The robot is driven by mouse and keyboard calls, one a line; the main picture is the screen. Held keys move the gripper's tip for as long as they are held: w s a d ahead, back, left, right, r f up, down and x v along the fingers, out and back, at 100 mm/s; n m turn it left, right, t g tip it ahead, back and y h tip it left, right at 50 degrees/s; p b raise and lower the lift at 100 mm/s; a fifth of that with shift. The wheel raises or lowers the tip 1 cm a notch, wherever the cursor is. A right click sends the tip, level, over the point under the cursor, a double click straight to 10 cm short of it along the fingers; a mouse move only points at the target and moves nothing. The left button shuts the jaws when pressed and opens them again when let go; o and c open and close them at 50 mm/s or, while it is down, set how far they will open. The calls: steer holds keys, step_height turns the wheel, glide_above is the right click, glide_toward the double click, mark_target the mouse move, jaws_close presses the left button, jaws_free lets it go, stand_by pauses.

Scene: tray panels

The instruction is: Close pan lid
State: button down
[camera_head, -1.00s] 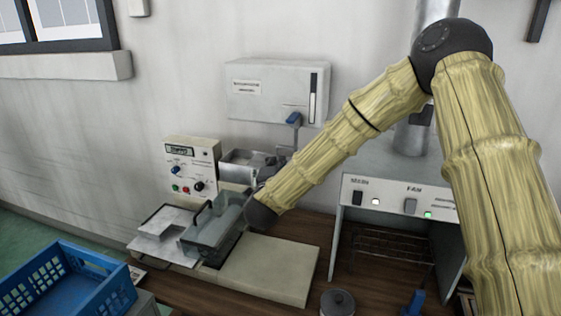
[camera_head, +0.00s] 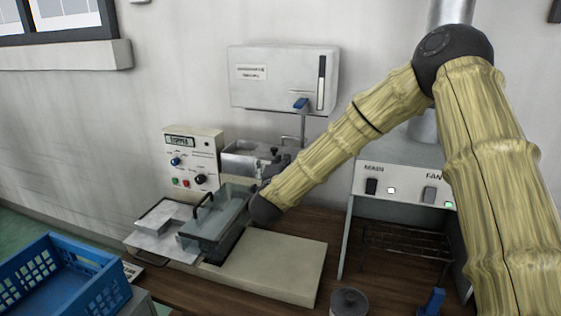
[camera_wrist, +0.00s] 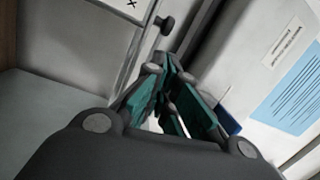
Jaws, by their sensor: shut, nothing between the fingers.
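A clear, glassy pan lid (camera_head: 214,215) with a dark handle (camera_head: 203,204) sits over a pan-like part of the bench machine, left of my arm's dark wrist joint. I cannot tell how far the lid is open. My gripper (camera_wrist: 171,80) shows in the wrist view with its teal-padded fingers shut and nothing held. In that view the fingertips are in front of pale panels and a dark knob (camera_wrist: 165,23); the lid is not recognisable there. In the head view my gripper is mostly hidden behind or beside the wrist joint.
A control box (camera_head: 192,160) stands behind the lid, and a pale wall box (camera_head: 283,80) is above. A blue crate (camera_head: 62,280) is front left. A hooded unit (camera_head: 407,183) stands right. A small dark pot (camera_head: 348,302) is at the front. A flat beige plate (camera_head: 275,263) is bare.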

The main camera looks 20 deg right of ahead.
steer(key=p, duration=0.2)
glide_toward(285, 150)
steer(key=w+d+r, duration=0.2)
steer(key=w+r, duration=0.1)
steer(key=shift+d+r, duration=0.25)
steer(key=shift+d, duration=0.1)
steer(key=shift+w, duration=0.1)
